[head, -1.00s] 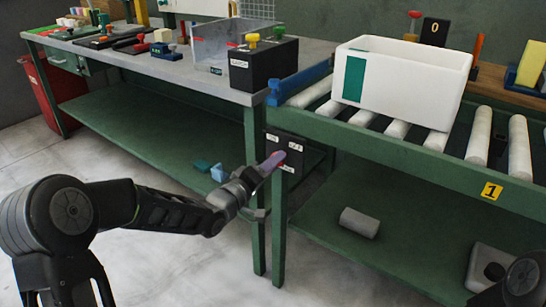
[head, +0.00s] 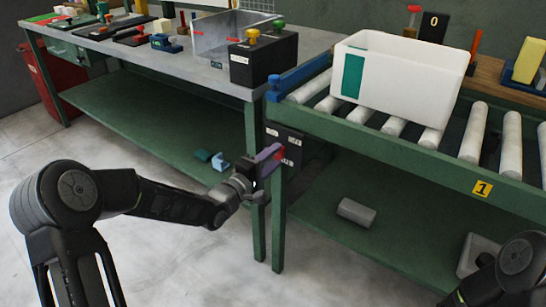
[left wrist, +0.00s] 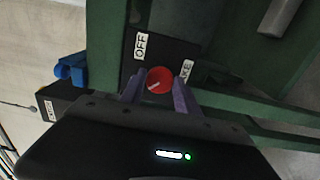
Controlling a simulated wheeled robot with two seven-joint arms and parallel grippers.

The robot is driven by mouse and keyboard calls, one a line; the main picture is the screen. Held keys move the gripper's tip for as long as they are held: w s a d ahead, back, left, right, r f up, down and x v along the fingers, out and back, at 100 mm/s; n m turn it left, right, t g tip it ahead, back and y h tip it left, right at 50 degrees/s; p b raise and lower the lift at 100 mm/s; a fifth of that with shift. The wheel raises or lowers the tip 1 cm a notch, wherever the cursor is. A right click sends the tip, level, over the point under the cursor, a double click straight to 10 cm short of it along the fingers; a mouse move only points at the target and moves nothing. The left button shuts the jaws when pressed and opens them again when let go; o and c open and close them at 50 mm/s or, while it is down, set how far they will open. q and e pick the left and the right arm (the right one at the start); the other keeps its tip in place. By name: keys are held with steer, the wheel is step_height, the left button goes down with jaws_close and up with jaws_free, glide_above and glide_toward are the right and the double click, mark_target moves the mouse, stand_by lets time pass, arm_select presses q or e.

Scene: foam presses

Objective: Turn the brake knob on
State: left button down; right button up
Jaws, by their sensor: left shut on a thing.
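The brake knob is a round red knob (left wrist: 159,80) on a dark box (left wrist: 165,55) at the end of the green conveyor frame. The box carries an OFF label (left wrist: 140,45) and a second label (left wrist: 186,69), partly covered, reading "KE". My left gripper (left wrist: 160,90) has its purple fingers on both sides of the knob, closed on it. A pale mark on the knob points to the lower left in the left wrist view. In the head view my left gripper (head: 272,160) reaches the box (head: 287,142) and mostly covers the knob. My right gripper is out of view.
A white crate (head: 400,95) sits on the conveyor rollers (head: 510,140) above the box. A workbench (head: 225,80) with a black box (head: 263,62) stands to the left. A grey block (head: 356,212) lies on the lower shelf. Table legs stand close beside my gripper.

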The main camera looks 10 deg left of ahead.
arm_select(q)
steer(key=c, duration=0.9)
jaws_free()
steer(key=p+v, duration=0.1)
steer(key=v, duration=0.6)
steer(key=shift+s+a, duration=0.15)
steer(key=shift+s, duration=0.2)
